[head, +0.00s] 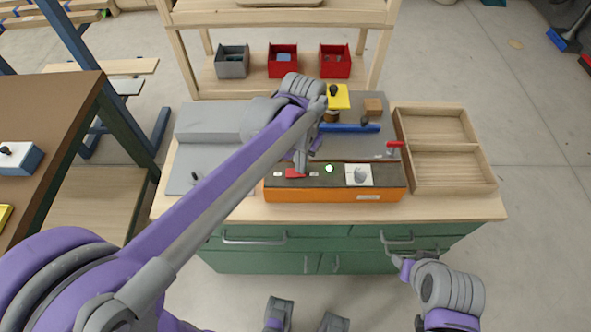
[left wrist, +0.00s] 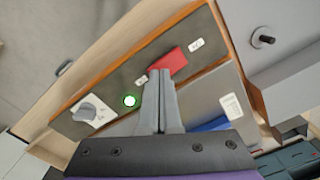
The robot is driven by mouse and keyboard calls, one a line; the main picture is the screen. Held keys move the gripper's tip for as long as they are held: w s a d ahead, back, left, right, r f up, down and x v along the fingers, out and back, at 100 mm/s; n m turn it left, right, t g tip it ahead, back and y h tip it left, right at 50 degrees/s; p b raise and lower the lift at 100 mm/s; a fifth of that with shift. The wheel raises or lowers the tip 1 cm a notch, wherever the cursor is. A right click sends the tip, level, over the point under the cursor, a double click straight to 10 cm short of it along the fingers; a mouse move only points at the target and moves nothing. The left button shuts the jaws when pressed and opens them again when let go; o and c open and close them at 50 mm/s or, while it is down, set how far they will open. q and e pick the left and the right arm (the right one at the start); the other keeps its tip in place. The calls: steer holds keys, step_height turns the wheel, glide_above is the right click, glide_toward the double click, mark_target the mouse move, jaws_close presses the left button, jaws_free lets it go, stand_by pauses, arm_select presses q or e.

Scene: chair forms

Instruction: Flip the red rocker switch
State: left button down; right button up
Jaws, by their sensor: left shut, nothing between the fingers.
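The red rocker switch (head: 294,173) sits on the dark top of an orange-sided panel box (head: 335,194) at the front of the workbench. It also shows in the left wrist view (left wrist: 172,61), between two small white labels. My left gripper (head: 301,168) is shut and empty, pointing down at the switch. In the left wrist view its fingertips (left wrist: 160,73) are at the switch's edge and cover part of it; I cannot tell whether they touch. A round green light (head: 329,168) beside the switch glows. My right gripper (head: 398,260) is low at the bench's front, its fingers unclear.
A grey dial on a white plate (head: 359,175) is right of the light. A red-handled lever (head: 394,146) and a wooden tray (head: 440,147) stand further right. A blue bar (head: 350,128) lies behind the box. Several small bins, including a grey one (head: 232,62), sit behind.

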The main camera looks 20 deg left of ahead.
arm_select(q)
steer(key=shift+f, duration=0.3)
arm_select(e)
steer(key=shift+f, duration=0.2)
arm_select(q)
steer(key=shift+r, duration=0.1)
arm_select(e)
steer(key=shift+r, duration=0.1)
arm_select(q)
steer(key=shift+r+p, duration=2.15)
steer(key=shift+r, duration=1.35)
arm_select(e)
steer(key=r, duration=0.1)
steer(key=w+r, duration=0.1)
steer(key=r, duration=0.3)
steer(key=shift+w+r, duration=0.2)
steer(key=shift+w, duration=0.05)
arm_select(q)
steer(key=shift+f, duration=0.1)
steer(key=s+a+f+n+t, duration=0.1)
steer(key=s+a+f+t, duration=0.1)
steer(key=s, duration=0.5)
steer(key=s+a+f+n+t, duration=0.1)
steer(key=s+a+f+t, duration=0.2)
steer(key=s, duration=0.3)
steer(key=shift+s+a+f+n, duration=0.4)
steer(key=shift+a+f, duration=0.1)
steer(key=shift+a, duration=0.3)
arm_select(e)
steer(key=shift+s, duration=0.1)
